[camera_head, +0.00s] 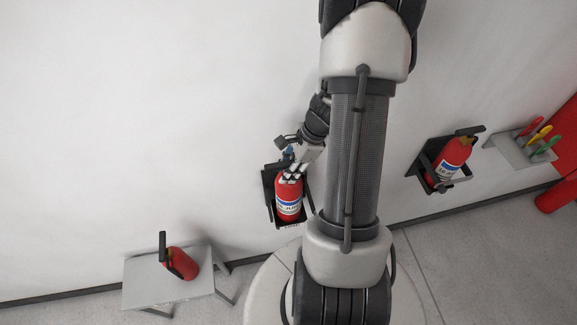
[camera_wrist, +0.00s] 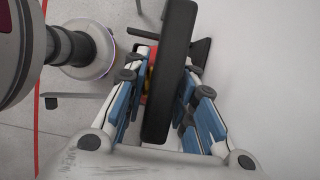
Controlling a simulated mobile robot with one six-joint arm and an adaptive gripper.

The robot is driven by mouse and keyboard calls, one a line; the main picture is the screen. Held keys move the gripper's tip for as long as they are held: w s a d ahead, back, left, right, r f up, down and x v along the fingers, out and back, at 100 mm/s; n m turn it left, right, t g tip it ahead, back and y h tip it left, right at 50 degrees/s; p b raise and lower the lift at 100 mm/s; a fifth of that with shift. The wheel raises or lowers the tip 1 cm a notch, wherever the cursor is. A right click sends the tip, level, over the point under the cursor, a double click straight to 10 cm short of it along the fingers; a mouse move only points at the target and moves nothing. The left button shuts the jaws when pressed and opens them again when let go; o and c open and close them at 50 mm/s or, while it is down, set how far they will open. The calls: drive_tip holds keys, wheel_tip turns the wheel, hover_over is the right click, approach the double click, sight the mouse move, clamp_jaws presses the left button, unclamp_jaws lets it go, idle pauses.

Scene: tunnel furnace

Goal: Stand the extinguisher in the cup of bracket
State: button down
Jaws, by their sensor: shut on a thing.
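A red extinguisher (camera_head: 289,203) with a white and blue label hangs upright at the black wall bracket (camera_head: 268,183) in the middle of the head view. Its base is at the bracket's lower cup; I cannot tell whether it rests on the cup floor. My gripper (camera_head: 292,174) is shut on the top of this extinguisher. In the wrist view the black handle (camera_wrist: 170,70) stands between my blue-padded fingers (camera_wrist: 165,105), with a little red body (camera_wrist: 149,92) behind it. The cup is mostly hidden there.
A third (camera_head: 450,162) sits in another black bracket (camera_head: 425,163) at right. A grey shelf (camera_head: 513,153) with coloured-handled items is farther right, near a red object (camera_head: 557,197).

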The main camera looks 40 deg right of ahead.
drive_tip(key=shift+r, duration=0.1)
drive_tip(key=c, duration=1.3)
unclamp_jaws()
drive_tip(key=shift+f, duration=0.2)
drive_tip(key=shift+r, duration=0.1)
drive_tip(key=p+v, duration=0.2)
drive_tip(key=v, duration=1)
drive_tip(key=shift+s, duration=0.15)
drive_tip(key=shift+a, duration=0.1)
